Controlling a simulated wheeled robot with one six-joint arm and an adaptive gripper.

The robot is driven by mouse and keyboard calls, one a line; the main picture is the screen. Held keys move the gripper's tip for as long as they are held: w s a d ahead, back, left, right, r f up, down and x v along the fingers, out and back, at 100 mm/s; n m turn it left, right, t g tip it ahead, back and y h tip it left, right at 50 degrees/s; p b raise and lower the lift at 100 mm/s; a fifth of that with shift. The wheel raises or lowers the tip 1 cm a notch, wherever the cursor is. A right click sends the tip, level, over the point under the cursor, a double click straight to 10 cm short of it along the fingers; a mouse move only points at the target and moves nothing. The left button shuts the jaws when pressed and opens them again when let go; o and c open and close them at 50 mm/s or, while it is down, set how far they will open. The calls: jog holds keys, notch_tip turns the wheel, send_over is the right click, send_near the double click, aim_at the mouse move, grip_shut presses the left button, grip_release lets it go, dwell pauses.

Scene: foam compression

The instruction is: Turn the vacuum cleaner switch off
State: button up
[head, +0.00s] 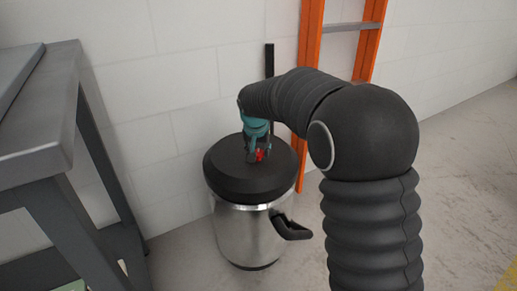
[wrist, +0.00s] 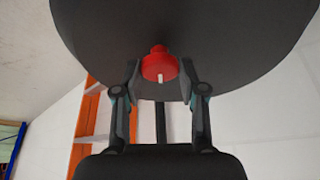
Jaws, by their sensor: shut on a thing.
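The vacuum cleaner (head: 240,232) stands on the floor, a steel canister with a black lid (head: 222,170). Its red switch (wrist: 158,66) sits on the lid, with a small white mark on its face in the wrist view. The switch also shows in the head view (head: 260,155), partly hidden by my gripper. My gripper (head: 254,157) points down at the lid, its fingers on both sides of the red switch. In the wrist view my gripper (wrist: 162,72) is shut on the switch.
A grey metal table (head: 40,160) stands at the left. An orange ladder (head: 311,50) leans at the white wall behind the vacuum cleaner. A black handle or hose fitting (head: 290,228) sticks out at the canister's right. The floor at the right is clear.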

jog(key=n, duration=0.2)
jog(key=n+y+p, duration=0.1)
jog(key=n, duration=0.1)
jog(key=shift+d+y, duration=0.2)
jog(key=shift+y, duration=0.1)
jog(key=n+g+y, duration=0.1)
jog(key=n, duration=0.3)
jog(key=shift+w+d+f, duration=0.1)
jog(key=n+g+y+b, duration=0.1)
jog(key=n, duration=0.3)
jog(key=shift+w+d, duration=0.1)
jog(key=shift+w+d+n+g+y, duration=0.1)
jog(key=shift+n+g+y, duration=0.25)
jog(key=shift+n, duration=0.7)
jog(key=shift+n+g+y, duration=0.15)
jog(key=shift+n+g, duration=0.3)
jog(key=shift+n, duration=0.6)
jog(key=o, duration=1.1)
jog(key=shift+w+d, duration=0.1)
jog(key=shift+a, duration=0.2)
